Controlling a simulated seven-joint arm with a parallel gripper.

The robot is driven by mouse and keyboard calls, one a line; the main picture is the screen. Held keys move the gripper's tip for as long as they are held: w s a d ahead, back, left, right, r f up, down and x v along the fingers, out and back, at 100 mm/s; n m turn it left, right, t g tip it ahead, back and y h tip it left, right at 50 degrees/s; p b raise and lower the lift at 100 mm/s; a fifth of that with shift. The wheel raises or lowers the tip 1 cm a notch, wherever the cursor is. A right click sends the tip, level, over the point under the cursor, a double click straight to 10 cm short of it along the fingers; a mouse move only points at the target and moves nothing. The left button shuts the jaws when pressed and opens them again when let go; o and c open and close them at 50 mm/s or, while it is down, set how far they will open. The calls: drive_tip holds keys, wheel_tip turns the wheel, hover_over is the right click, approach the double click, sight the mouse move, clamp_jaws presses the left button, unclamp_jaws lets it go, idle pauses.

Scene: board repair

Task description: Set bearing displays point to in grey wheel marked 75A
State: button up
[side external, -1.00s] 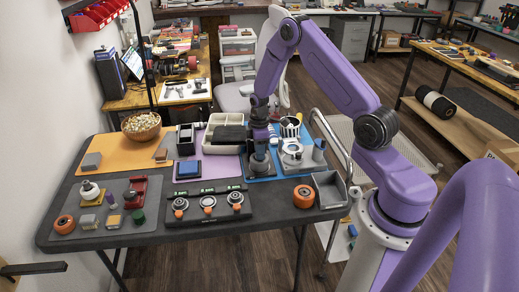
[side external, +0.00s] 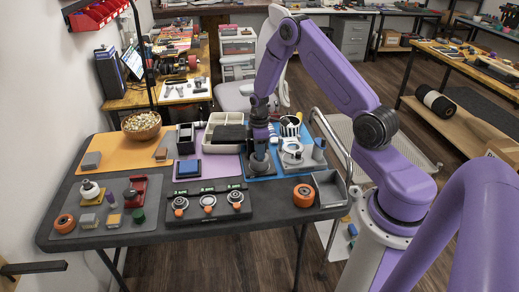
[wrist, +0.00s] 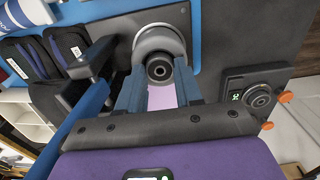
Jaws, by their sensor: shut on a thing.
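My gripper (wrist: 160,82) points down over the left part of the blue mat (side external: 262,178). No 75A marking is readable. The black tester board (side external: 207,213) has three stations with small green displays and orange knobs. In the wrist view, one station's display (wrist: 236,96) and round metal part (wrist: 259,97) show; its reading is not legible.
An orange wheel (side external: 303,195) and a grey tray (side external: 330,188) stand at the front right. White and metal parts (side external: 293,152) stand right of my gripper. A cream bin (side external: 226,128) is behind. A grey mat with several small parts lies at left.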

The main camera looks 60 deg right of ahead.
drive_tip(key=shift+w+d, duration=0.15)
drive_tip(key=shift+d, duration=0.25)
drive_tip(key=o, duration=1.2)
drive_tip(key=shift+w+r, duration=0.15)
drive_tip(key=shift+r, duration=1.55)
drive_tip(key=shift+c, duration=0.5)
drive_tip(key=shift+o, duration=0.6)
drive_tip(key=shift+a+r, duration=0.1)
drive_tip(key=shift+r, duration=1.75)
drive_tip(key=shift+o, duration=0.3)
drive_tip(key=s+a+r, duration=0.1)
drive_tip(key=a+r, duration=0.2)
drive_tip(key=a, duration=0.2)
drive_tip(key=s+a+r+n, duration=0.1)
drive_tip(key=s+a+r, duration=0.1)
drive_tip(key=a, duration=0.4)
drive_tip(key=shift+r, duration=0.5)
drive_tip(key=s+a+r, duration=0.6)
drive_tip(key=s+a, duration=0.3)
drive_tip(key=s+a+r+n, duration=0.1)
drive_tip(key=s+r, duration=0.1)
drive_tip(key=s, duration=0.8)
drive_tip(key=s+a+r+n, duration=0.1)
drive_tip(key=s+r, duration=0.1)
drive_tip(key=s, duration=0.8)
drive_tip(key=shift+a+r+n, duration=0.15)
drive_tip(key=shift+r+n, duration=0.05)
drive_tip(key=shift+n, duration=0.1)
